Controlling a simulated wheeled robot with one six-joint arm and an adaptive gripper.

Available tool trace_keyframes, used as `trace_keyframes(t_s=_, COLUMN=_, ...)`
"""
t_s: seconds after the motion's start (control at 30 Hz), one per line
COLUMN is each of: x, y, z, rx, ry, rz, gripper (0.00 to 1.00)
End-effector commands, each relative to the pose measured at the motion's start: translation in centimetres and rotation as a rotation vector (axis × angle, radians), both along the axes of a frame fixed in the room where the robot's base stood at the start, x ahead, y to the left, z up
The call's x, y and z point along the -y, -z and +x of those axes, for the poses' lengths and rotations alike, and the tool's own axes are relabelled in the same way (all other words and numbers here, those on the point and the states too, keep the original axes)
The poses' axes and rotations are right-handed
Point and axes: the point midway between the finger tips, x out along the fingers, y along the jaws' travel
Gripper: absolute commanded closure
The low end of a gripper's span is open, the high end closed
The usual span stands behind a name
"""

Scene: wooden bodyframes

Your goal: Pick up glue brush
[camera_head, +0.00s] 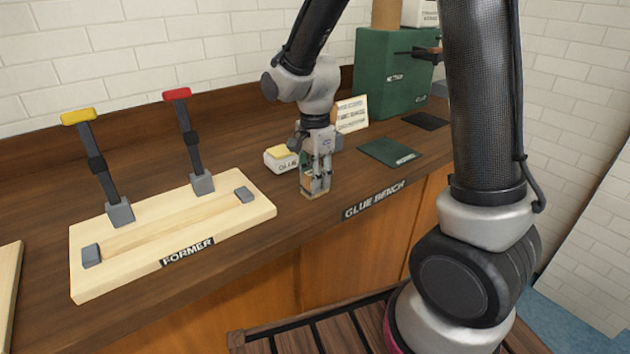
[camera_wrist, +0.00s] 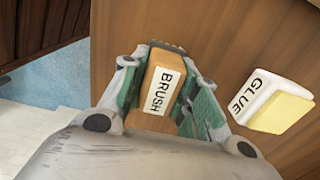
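The glue brush (camera_wrist: 165,85) is a tan wooden block with a white label reading BRUSH. In the wrist view it lies between the two green-padded fingers of my gripper (camera_wrist: 163,82). The pads are close along both of its sides; I cannot tell whether both press on it. In the head view my gripper (camera_head: 316,185) points down at the front part of the bench, with the brush (camera_head: 307,181) partly hidden between its fingers. The brush appears to be at bench level.
A white glue container (camera_head: 279,158) with a yellow top stands just behind my gripper; it also shows in the wrist view (camera_wrist: 268,104). The wooden former (camera_head: 170,235) with two upright levers is at left. A green mat (camera_head: 390,152) and green box (camera_head: 390,75) are at right.

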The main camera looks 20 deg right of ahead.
Motion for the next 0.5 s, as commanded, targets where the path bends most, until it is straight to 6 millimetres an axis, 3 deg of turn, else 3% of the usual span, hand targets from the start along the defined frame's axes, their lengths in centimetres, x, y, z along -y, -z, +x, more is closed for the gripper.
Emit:
trace_keyframes(t_s=0.33, x=0.0, y=-0.2, z=0.0, rx=0.001, ry=0.000, rz=0.000, gripper=0.94)
trace_keyframes(t_s=0.5, x=0.0, y=-2.6, z=0.1, rx=0.006, ry=0.000, rz=0.002, gripper=0.94)
